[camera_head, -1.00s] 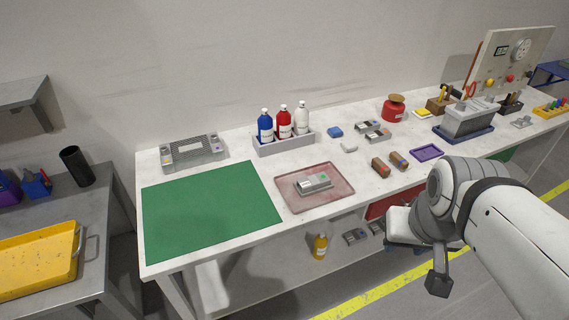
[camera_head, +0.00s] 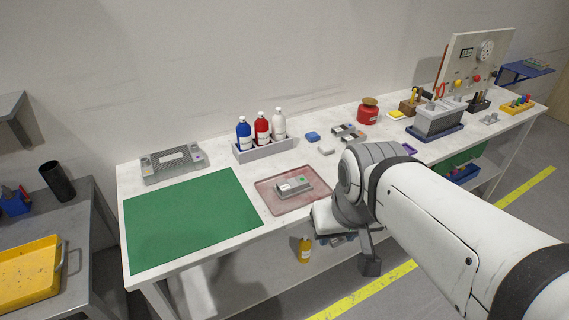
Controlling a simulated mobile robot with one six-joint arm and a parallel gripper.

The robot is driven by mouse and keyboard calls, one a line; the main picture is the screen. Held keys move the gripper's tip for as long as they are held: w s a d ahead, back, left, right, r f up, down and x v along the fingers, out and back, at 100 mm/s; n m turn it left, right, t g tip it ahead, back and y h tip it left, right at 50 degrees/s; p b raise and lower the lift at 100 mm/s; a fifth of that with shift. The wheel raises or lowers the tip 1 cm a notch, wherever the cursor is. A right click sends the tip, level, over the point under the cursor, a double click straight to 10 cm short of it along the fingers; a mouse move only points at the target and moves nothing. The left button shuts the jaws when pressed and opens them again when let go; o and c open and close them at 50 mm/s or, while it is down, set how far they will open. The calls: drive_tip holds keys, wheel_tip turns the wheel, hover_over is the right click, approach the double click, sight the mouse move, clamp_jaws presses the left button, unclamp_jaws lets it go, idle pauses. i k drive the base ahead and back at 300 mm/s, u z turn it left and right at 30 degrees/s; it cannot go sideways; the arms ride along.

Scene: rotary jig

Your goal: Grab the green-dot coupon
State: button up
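A grey metal block with a green dot (camera_head: 293,186), which looks like the green-dot coupon, lies on the pink-red tray (camera_head: 270,206) near the front edge of the white bench. A small red spot shows beside the dot. My arm comes in from the right, and its wrist is in front of the bench, just right of the tray and apart from the block. Nothing visible is held.
A green mat (camera_head: 190,220) lies left of the tray. Behind stand a grey bottle rack (camera_head: 265,150) with three bottles and a metal fixture (camera_head: 173,163). More grey blocks (camera_head: 348,132) lie behind right. A yellow bottle (camera_head: 304,250) stands on the lower shelf. My arm hides part of the bench.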

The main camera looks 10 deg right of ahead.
sight(287, 187)
drive_tip(key=i, duration=0.95)
drive_tip(key=u, duration=0.05)
